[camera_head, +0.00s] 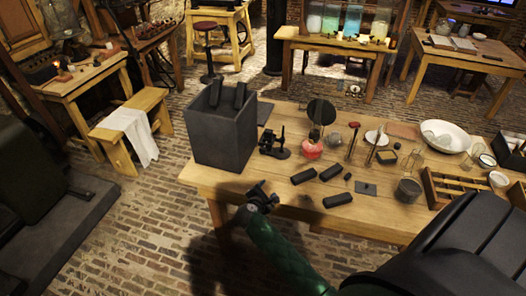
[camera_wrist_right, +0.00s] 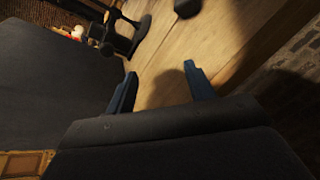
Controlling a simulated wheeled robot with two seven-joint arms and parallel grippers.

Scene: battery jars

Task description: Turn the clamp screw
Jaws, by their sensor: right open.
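The clamp (camera_head: 275,146) is a small black metal piece with an upright screw-like post, standing on the wooden table right of a dark box. In the right wrist view a black metal part that looks like the clamp (camera_wrist_right: 116,38) shows at the top, beyond the fingertips. My right gripper (camera_head: 260,195) is over the table's front edge, in front of the clamp and apart from it. In the wrist view its two fingers (camera_wrist_right: 160,90) are spread, with bare wood between them. My left gripper is not in view. The screw's exact shape is too small to tell.
The tall dark box (camera_head: 222,140) holds black blocks at the table's left end. Bare table (camera_head: 235,185) shows left of the cylinders.

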